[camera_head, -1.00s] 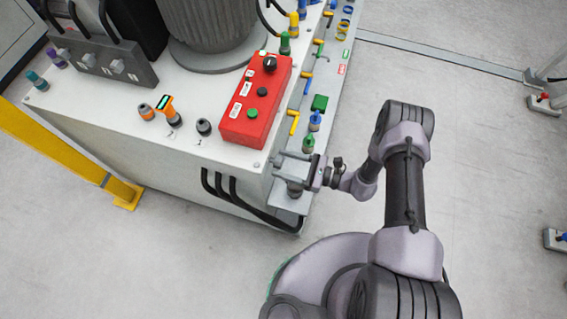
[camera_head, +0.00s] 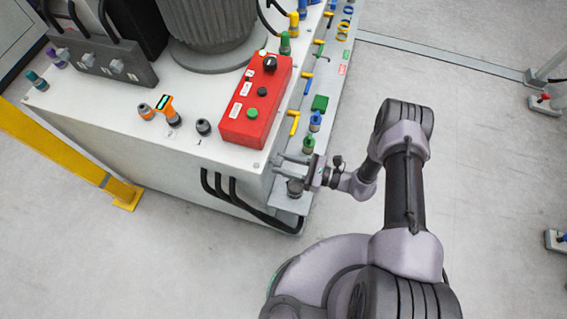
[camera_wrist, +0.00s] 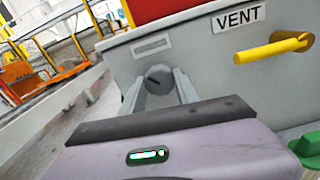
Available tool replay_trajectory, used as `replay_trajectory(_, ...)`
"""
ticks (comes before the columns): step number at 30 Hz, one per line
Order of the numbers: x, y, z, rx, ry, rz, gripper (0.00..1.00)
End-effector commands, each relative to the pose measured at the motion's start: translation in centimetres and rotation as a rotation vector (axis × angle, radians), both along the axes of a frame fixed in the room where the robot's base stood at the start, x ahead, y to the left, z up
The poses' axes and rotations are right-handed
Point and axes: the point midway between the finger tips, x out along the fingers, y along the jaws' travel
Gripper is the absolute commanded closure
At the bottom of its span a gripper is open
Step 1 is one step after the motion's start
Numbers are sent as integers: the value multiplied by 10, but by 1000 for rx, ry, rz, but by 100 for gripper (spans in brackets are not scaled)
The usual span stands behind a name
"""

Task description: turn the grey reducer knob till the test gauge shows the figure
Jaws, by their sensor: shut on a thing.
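The grey reducer knob (camera_wrist: 158,79) shows in the wrist view as a round grey end with a dark slot, on the grey panel left of the VENT label. My gripper (camera_wrist: 159,88) has one finger on each side of it and is shut on it. In the head view my gripper (camera_head: 281,170) is at the front corner of the machine, and the fingers and wrist partly hide the knob. An orange and black gauge with a small lit display (camera_head: 166,104) stands on the white top, beside a label 2. Its figure is too small to read.
A yellow lever (camera_wrist: 274,47) sticks out right of the knob under the VENT label (camera_wrist: 238,18). A green handle (camera_wrist: 309,147) is at the lower right. A red control box (camera_head: 255,102) stands on the machine top. Black hoses (camera_head: 232,187) hang below the corner. The floor at right is mostly clear.

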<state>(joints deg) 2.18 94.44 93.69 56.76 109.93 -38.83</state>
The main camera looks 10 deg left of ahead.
Motion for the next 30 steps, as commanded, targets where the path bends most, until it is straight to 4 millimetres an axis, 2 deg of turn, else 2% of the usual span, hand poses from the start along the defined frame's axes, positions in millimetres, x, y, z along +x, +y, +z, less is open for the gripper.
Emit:
replay_trajectory(18, -1, 0, -1, 38, 486, 0, 100)
replay_trajectory(30, -1, 0, 0, 53, 674, 0, 100)
